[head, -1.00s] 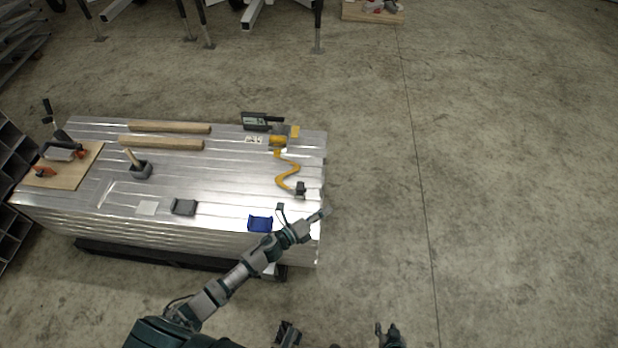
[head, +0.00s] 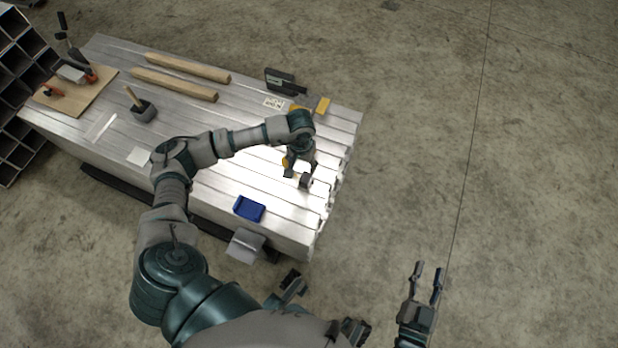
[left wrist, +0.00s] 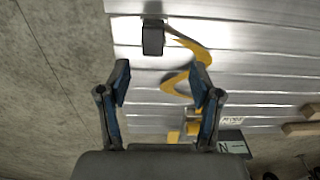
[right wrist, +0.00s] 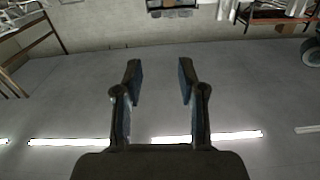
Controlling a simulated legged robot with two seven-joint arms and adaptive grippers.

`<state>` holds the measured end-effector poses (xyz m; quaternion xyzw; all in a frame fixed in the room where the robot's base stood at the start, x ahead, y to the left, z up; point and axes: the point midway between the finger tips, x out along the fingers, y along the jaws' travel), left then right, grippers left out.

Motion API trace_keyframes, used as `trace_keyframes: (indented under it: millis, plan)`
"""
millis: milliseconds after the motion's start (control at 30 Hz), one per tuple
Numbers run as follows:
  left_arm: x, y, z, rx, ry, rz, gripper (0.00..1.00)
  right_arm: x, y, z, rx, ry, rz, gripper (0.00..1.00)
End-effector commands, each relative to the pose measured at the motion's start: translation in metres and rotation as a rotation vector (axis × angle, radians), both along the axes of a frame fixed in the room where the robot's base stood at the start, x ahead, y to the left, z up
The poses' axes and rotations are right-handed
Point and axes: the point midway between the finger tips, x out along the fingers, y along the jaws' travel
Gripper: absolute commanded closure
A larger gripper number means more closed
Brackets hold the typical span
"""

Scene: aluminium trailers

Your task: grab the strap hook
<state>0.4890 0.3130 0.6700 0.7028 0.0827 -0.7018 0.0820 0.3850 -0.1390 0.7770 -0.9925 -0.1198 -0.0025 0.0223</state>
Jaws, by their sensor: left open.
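The dark strap hook (left wrist: 153,37) sits at the end of a yellow strap (left wrist: 190,45) on the metal stack, ahead of the gap between my left fingers in the left wrist view. In the head view the hook (head: 305,181) shows just beside my left gripper's fingertips, and my arm hides most of the strap. My left gripper (head: 299,171) is open and empty above the stack; it also shows in the left wrist view (left wrist: 160,80). My right gripper (head: 429,272) is open and empty over the floor, right of the stack.
Dark racks (head: 20,100) stand at the left. The floor at the right is clear.

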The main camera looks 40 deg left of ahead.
Motion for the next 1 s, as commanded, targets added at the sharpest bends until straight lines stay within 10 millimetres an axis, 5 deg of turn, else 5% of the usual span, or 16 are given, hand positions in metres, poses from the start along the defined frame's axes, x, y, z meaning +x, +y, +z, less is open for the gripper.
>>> trace_keyframes:
  millis: [200,467,733,1000]
  plan:
    - [-0.001,-0.002,-0.051,-0.002,0.006,0.001,0.35,-0.001,0.003,0.022,0.056,-0.180,0.001,0.60]
    - [0.001,-0.002,-0.071,-0.003,0.002,0.002,0.35,-0.004,0.004,0.037,0.087,-0.282,0.001,0.60]
    - [0.005,-0.008,-0.111,-0.004,0.005,0.002,0.35,-0.018,0.002,0.061,0.154,-0.486,-0.002,0.60]
    - [0.006,-0.008,-0.115,-0.003,-0.001,0.003,0.35,-0.023,0.001,0.070,0.170,-0.537,-0.002,0.60]
